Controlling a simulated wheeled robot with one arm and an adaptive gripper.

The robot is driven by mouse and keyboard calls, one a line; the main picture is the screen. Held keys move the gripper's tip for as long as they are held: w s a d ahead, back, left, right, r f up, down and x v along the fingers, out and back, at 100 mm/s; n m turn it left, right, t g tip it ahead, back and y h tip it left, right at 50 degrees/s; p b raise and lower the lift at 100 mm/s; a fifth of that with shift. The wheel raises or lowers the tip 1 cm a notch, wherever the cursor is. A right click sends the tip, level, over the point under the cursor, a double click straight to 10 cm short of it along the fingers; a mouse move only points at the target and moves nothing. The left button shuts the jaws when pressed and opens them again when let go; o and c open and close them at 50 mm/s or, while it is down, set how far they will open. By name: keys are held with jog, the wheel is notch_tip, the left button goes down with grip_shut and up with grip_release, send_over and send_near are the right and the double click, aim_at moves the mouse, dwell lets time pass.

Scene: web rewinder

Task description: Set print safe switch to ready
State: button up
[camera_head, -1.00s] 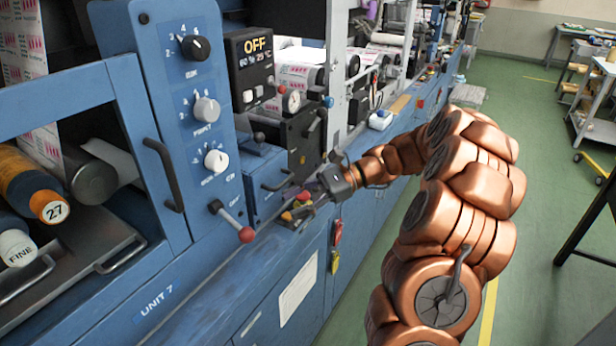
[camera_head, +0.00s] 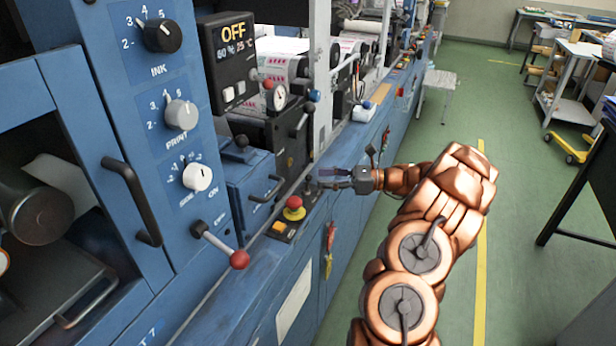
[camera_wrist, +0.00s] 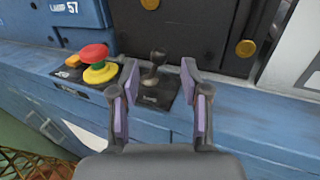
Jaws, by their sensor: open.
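A black toggle lever on a small dark plate (camera_wrist: 158,88), which I take for the print safe switch, stands on the blue ledge in the wrist view. Its knob (camera_wrist: 157,57) points up and away from me. The plate's lettering is too small to read. My gripper (camera_wrist: 160,78) is open, with one purple-padded finger on each side of the lever and gaps between. In the head view my gripper (camera_head: 325,179) is at the ledge edge, pointing left toward the machine, and the lever is hard to make out there.
A red emergency button (camera_head: 294,204) on a yellow base and an orange button (camera_head: 279,227) sit left of the lever. A red-knobbed lever (camera_head: 239,260) sticks out nearer. Tags (camera_head: 329,252) hang below the ledge.

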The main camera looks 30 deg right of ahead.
aim_at(309, 181)
jog(key=shift+x, duration=2.5)
jog(key=shift+c, duration=0.4)
grip_shut()
